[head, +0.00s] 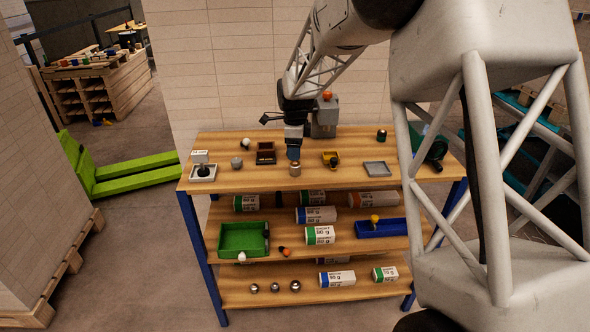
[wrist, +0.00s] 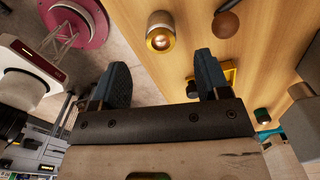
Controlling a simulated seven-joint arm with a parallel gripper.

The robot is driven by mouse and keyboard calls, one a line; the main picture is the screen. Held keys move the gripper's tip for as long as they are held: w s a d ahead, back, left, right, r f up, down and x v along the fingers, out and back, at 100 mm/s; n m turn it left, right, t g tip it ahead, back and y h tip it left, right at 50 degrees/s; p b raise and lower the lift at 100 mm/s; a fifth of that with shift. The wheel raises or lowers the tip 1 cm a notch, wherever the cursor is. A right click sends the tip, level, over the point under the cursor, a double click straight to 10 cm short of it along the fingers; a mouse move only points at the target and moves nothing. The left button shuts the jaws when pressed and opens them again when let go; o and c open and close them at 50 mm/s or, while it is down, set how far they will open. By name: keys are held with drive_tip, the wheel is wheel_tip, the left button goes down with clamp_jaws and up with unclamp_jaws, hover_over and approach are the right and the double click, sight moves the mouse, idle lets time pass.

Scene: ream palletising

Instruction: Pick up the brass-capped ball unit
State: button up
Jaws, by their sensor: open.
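The brass-capped ball unit (wrist: 160,38) shows in the wrist view as a short upright piece with a gold-coloured ring or cap and a pale rounded part. It lies just beyond my fingertips, in line with the gap between them. In the head view a small brassy, round-topped piece (head: 295,170), which looks like the same unit, stands on the top shelf near the front edge. My gripper (wrist: 160,72) is open and empty, its two dark blue-grey fingers apart. In the head view my gripper (head: 293,154) is just above and behind the unit; contact cannot be told.
A grey tray (head: 376,168) is further right. A brown ball (wrist: 226,24) shows beside the unit in the wrist view.

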sight(295, 163)
drive_tip(key=shift+f, duration=0.6)
drive_tip(key=shift+f, duration=2.6)
drive_tip(key=c, duration=1.1)
drive_tip(key=shift+r, duration=0.15)
